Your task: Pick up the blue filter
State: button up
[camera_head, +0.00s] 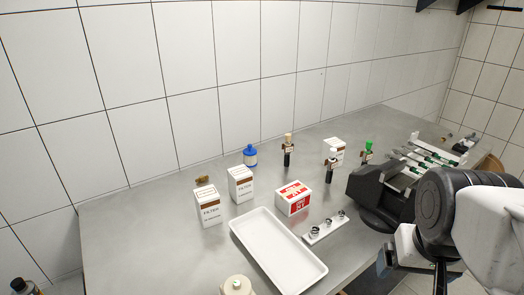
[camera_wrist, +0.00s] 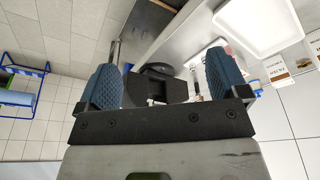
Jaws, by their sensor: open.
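A small container with a blue top and white label (camera_head: 250,156) stands upright near the back of the metal table in the head view, behind the white filter boxes. It is the only plainly blue item on the table there; I cannot tell whether it is a filter. Two white boxes printed "FILTER" (camera_head: 208,205) (camera_head: 241,184) stand in front of it. My gripper (camera_wrist: 166,78) is open, with its two blue textured fingers wide apart and nothing seen held between them. My arm is at the right of the head view, well away from the blue-topped container.
An empty white tray (camera_head: 279,252) lies at the front. A red-and-white box (camera_head: 293,198) and a small white rack (camera_head: 327,228) are to its right. Stands with tan (camera_head: 288,150), white and green (camera_head: 367,151) tops are behind. A black machine (camera_head: 381,194) sits near my arm.

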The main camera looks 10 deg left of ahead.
jog(key=shift+w, duration=0.1)
jog(key=w+a+r+n+t+y, duration=0.15)
jog(key=w+a, duration=0.35)
jog(key=w, duration=0.5)
jog(key=w+a+t, duration=0.2)
jog(key=w+a, duration=0.2)
jog(key=w, duration=0.6)
jog(key=w+a+r+n+t+y, duration=0.15)
jog(key=w+a, duration=0.35)
jog(key=w, duration=0.6)
jog(key=w+a+f+t+y, duration=0.1)
jog(key=w+a+f, duration=0.3)
jog(key=w+a, duration=0.7)
jog(key=w+a+f+n+t+y, duration=0.1)
jog(key=w+a+f+t, duration=0.3)
jog(key=w+a, duration=0.8)
jog(key=shift+a+n, duration=0.3)
jog(key=shift+a, duration=0.85)
jog(key=shift+f, duration=0.15)
send_near(250, 147)
jog(key=x, duration=0.4)
jog(key=shift+w+a+f, duration=0.15)
jog(key=shift+w+f, duration=0.2)
jog(key=shift+w, duration=0.25)
